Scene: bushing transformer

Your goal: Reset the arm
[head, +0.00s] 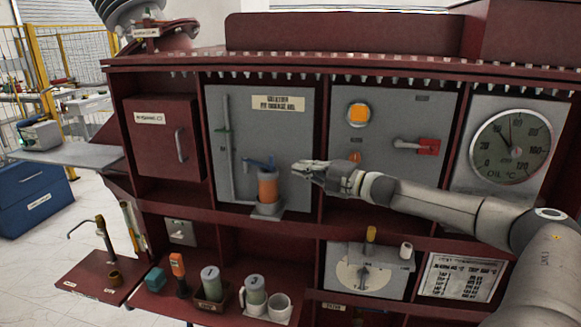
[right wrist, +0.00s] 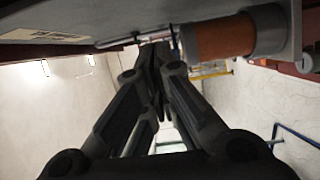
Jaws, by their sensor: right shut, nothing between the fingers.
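My right arm comes in from the right in the head view and reaches across the front of the dark red cabinet. My right gripper (head: 306,168) is shut and empty, just right of an orange cylinder (head: 268,186) with a blue lever (head: 259,162) on the grey panel (head: 222,125). In the right wrist view the closed fingers (right wrist: 155,60) point away, and the orange cylinder (right wrist: 222,38) is close beside them at the upper right. I cannot tell whether they touch it. My left gripper is not in view.
A dial gauge (head: 510,147) and a red switch (head: 427,146) are on the right panels. A blue cabinet (head: 35,195) stands at the left. Open floor lies between.

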